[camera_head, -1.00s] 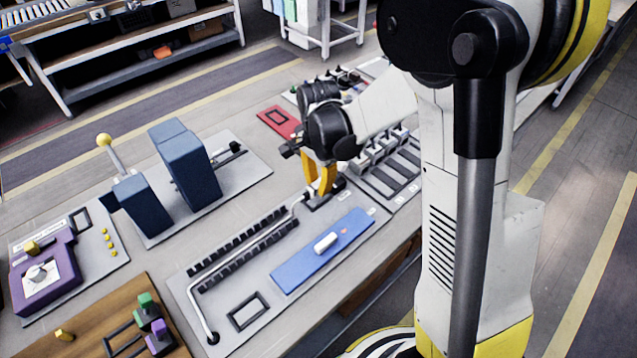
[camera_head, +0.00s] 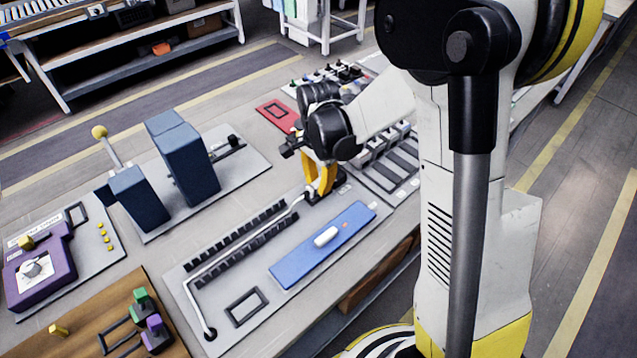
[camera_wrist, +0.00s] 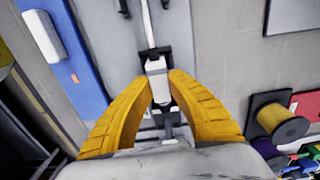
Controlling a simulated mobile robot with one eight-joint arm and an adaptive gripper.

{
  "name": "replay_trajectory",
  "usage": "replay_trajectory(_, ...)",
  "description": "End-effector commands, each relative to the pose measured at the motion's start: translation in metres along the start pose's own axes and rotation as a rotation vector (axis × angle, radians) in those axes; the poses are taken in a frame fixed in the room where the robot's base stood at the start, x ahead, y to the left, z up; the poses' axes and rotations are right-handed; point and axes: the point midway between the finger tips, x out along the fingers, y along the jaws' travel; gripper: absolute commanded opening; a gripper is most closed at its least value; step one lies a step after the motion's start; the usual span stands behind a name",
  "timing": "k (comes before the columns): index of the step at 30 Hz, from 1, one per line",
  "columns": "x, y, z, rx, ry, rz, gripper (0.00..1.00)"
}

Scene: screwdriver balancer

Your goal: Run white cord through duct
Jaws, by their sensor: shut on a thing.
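The white cord (camera_head: 236,246) runs from a round dark hole at the board's lower left, bends, and passes between the two black toothed rows of the duct (camera_head: 262,238). It appears to lie along the channel up to the far right end. My gripper (camera_head: 320,188) is there, pointing down. In the wrist view, my gripper (camera_wrist: 158,82) has its yellow fingers closed on a white plug (camera_wrist: 156,67) at the cord's end. The cord (camera_wrist: 150,28) leads away from the plug. Dark bracket-like parts sit around the plug; whether it is seated in them cannot be told.
A blue panel (camera_head: 325,243) with a white handle lies right of the duct. A black rectangular frame (camera_head: 246,306) is at the board's front. Tall dark blue blocks (camera_head: 183,160) stand to the left. A board with grey slots (camera_head: 393,170) lies beyond my gripper.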

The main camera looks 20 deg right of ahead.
Motion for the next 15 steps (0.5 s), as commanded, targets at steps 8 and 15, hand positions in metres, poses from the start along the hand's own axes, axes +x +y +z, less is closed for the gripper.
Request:
replay_trajectory(8, 0.007, 0.0, 0.0, 0.0, 0.0, 0.0, 0.0)
replay_trajectory(15, 0.012, 0.0, 0.0, 0.0, 0.0, 0.0, 0.0)
